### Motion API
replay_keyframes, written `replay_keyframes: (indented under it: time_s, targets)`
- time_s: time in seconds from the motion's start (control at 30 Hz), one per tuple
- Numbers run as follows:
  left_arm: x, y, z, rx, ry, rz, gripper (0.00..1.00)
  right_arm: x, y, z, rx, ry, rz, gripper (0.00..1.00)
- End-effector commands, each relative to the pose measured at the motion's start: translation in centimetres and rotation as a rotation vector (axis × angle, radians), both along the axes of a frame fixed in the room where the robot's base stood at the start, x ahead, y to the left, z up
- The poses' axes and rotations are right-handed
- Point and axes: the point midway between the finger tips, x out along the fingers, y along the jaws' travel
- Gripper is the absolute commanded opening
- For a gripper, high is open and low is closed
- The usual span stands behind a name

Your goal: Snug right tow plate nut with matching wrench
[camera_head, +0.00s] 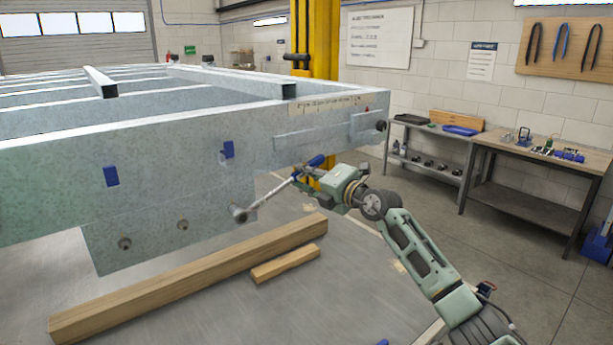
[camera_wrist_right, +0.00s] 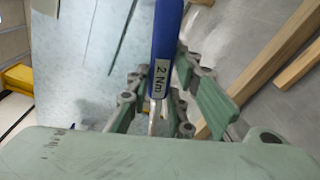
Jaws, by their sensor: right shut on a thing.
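The tow plate (camera_head: 150,240) is a grey metal sheet hanging below the trailer frame (camera_head: 120,165). It shows a left nut (camera_head: 124,243) and a middle nut (camera_head: 182,224). A wrench (camera_head: 272,194) with a blue handle reaches from my right gripper (camera_head: 312,178) down to the plate's right end. Its round head (camera_head: 240,214) is at the right nut's place and hides that nut; I cannot tell whether it is seated. My right gripper is shut on the handle. In the right wrist view, the wrench (camera_wrist_right: 165,45) carries a "2 Nm" label. My left gripper is not in view.
A long timber (camera_head: 190,283) and a short wood block (camera_head: 285,263) lie on the surface below the plate. A yellow post (camera_head: 324,40) stands behind the frame. A workbench (camera_head: 545,150) with small tools and a grey shelf (camera_head: 432,140) stand at right.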

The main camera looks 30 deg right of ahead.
Motion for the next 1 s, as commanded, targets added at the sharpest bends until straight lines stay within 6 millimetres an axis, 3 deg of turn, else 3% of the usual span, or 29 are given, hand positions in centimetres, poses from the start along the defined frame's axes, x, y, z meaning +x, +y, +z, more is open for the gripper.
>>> replay_keyframes:
  time_s: [1.0]
  targets:
    - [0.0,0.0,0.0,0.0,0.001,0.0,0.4,-1.1,-0.1,0.4,0.002,-0.007,-0.001,0.0]
